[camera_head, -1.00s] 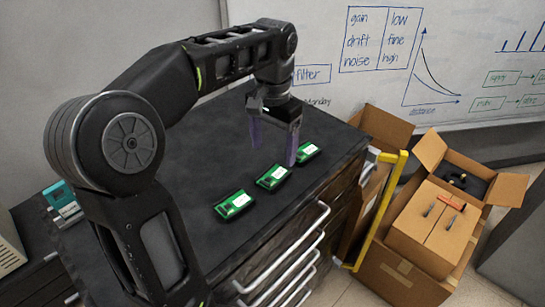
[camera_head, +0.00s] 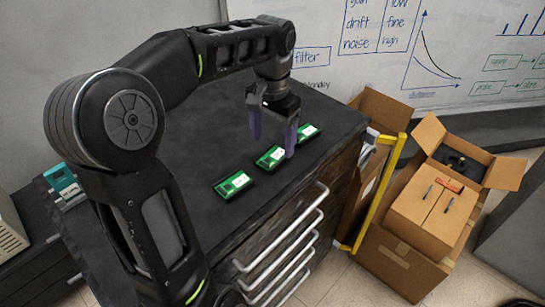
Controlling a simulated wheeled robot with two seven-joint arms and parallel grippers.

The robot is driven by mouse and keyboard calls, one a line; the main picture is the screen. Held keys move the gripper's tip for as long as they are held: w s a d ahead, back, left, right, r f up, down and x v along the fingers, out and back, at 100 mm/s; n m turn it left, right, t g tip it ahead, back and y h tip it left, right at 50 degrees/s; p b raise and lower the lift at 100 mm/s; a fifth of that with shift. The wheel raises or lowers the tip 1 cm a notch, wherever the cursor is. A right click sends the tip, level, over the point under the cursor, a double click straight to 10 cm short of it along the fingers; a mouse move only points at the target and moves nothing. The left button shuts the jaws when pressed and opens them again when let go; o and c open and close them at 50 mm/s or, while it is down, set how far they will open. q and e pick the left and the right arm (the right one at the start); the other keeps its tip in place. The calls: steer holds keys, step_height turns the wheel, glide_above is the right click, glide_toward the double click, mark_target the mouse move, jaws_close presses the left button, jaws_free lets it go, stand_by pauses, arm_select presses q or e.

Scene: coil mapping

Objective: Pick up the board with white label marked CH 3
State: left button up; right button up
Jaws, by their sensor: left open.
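Three green boards with white labels lie in a slanted row on the dark top of a drawer cabinet (camera_head: 205,135). The near-left board (camera_head: 233,185) is fully visible. The middle board (camera_head: 270,158) lies just below and beside my left gripper's right finger. The far-right board (camera_head: 306,132) is partly hidden behind that finger. The label writing is too small to read, so I cannot tell which is CH 3. My left gripper (camera_head: 273,144) is open and empty, pointing down over the cabinet top by the middle and far boards. My right gripper is not in view.
A teal and white item (camera_head: 63,183) stands at the cabinet's left edge. Open cardboard boxes (camera_head: 430,215) with small tools stand on the floor at right, beside a yellow frame (camera_head: 380,190). A whiteboard (camera_head: 400,50) is behind. The cabinet top's back left is clear.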

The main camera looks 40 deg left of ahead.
mark_target(273, 156)
arm_select(q)
step_height(273, 156, down, 5)
steer(key=shift+r+p, duration=0.2)
steer(key=shift+p, duration=0.3)
steer(key=shift+c, duration=0.5)
steer(key=c, duration=1.3)
